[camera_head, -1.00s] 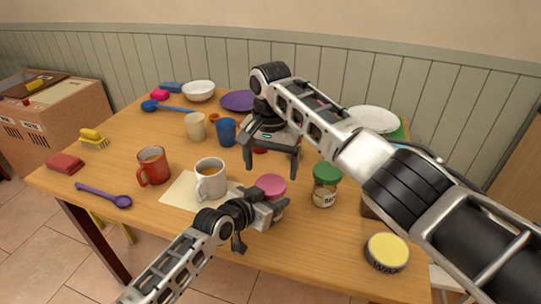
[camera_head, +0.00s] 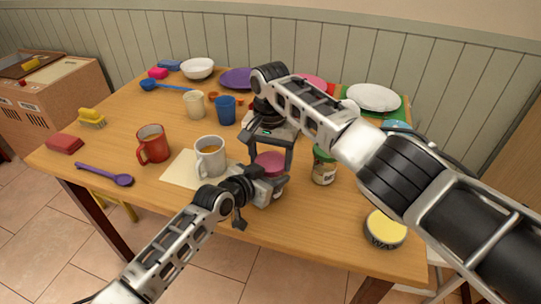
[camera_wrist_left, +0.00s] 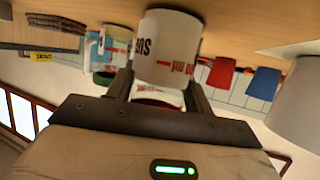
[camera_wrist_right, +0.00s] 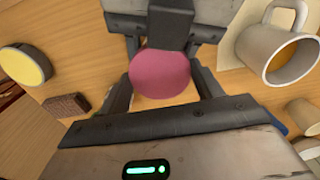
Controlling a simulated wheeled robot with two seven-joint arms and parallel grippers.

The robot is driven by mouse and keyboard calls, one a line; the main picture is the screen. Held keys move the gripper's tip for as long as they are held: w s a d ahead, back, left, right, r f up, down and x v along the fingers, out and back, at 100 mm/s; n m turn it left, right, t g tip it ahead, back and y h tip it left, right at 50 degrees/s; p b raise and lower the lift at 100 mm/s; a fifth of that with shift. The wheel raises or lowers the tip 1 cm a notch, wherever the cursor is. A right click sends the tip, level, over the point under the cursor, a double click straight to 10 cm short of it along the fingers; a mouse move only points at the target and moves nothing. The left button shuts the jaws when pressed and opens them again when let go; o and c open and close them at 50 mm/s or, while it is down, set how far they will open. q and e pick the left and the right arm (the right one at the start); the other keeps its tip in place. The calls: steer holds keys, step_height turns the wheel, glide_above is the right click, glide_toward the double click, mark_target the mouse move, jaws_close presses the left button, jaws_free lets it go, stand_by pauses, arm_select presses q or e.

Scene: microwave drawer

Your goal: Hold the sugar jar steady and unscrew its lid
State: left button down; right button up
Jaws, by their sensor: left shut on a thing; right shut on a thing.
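The sugar jar has a pink lid (camera_head: 270,163) and stands near the table's front edge, its body mostly hidden by my left gripper in the head view. My left gripper (camera_head: 268,190) is shut on the body, low from the front. In the left wrist view the pale jar (camera_wrist_left: 168,50) appears upside down, with part of its lettering visible between the fingers. My right gripper (camera_head: 270,152) comes from above and is shut on the lid. In the right wrist view the round pink lid (camera_wrist_right: 162,75) sits between the right fingers.
A white mug (camera_head: 210,160) stands close left of the jar, on a paper sheet (camera_head: 178,170). A red mug (camera_head: 153,145) is further left. A green-lidded jar (camera_head: 324,166) stands close right. A yellow-topped tin (camera_head: 386,228) is at the front right. The front-left tabletop has free room.

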steer(key=n, duration=0.3)
steer(key=o, duration=1.1)
steer(key=shift+r, duration=0.1)
steer(key=shift+r, duration=2.2)
arm_select(q)
steer(key=c, duration=0.5)
jaws_free()
